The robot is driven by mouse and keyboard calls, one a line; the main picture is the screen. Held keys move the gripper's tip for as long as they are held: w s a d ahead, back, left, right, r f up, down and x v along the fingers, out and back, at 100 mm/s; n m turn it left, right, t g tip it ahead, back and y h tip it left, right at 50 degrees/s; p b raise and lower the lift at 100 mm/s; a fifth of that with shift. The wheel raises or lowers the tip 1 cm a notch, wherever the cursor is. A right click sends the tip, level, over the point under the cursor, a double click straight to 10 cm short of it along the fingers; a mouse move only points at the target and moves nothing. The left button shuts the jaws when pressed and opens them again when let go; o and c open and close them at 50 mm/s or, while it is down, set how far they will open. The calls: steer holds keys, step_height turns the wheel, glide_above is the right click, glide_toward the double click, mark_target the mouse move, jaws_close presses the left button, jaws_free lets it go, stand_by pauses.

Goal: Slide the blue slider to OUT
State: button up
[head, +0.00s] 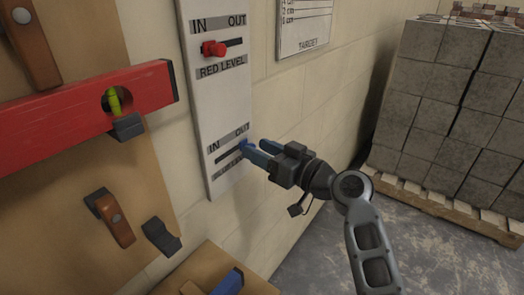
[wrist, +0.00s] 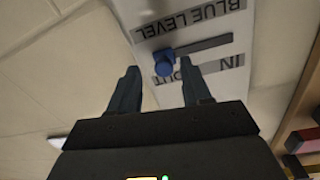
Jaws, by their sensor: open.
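The blue slider (head: 245,144) is a small blue knob on a slot in the lower part of the white wall panel (head: 228,100). In the head view it sits at the right end of its slot, by the OUT label. In the wrist view, where the lettering is upside down, the blue slider (wrist: 164,63) is at the left end of the slot (wrist: 205,47), by OUT. My gripper (head: 256,150) is open in front of the panel. In the wrist view the fingers of my gripper (wrist: 159,68) stand apart, one on each side of the knob; I cannot tell whether they touch it.
A red slider (head: 213,48) sits at the IN end of the slot above. A red spirit level (head: 85,105) rests on a wooden board (head: 85,165) at the left. A pallet of grey blocks (head: 440,115) stands at the right. The floor (head: 410,245) between is clear.

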steer(key=v, duration=0.8)
steer(key=shift+b, duration=0.3)
steer(key=s+d+f+m+t+h+p, duration=0.2)
steer(key=s+d+f+m+h, duration=0.35)
steer(key=s+f, duration=0.6)
steer(key=s+d+f+m+h+p, duration=0.25)
steer(key=s+d+h, duration=0.3)
steer(key=s, duration=0.65)
steer(key=s+d+r+h, duration=0.1)
steer(key=s+r, duration=0.3)
steer(key=s, duration=0.3)
steer(key=s+d+r+p, duration=0.1)
steer(key=s+r, duration=0.4)
steer(key=s, duration=0.3)
steer(key=s+d+r+t+h+p, duration=0.1)
steer(key=s+r, duration=0.3)
steer(key=s, duration=0.4)
steer(key=shift+r+h, duration=0.3)
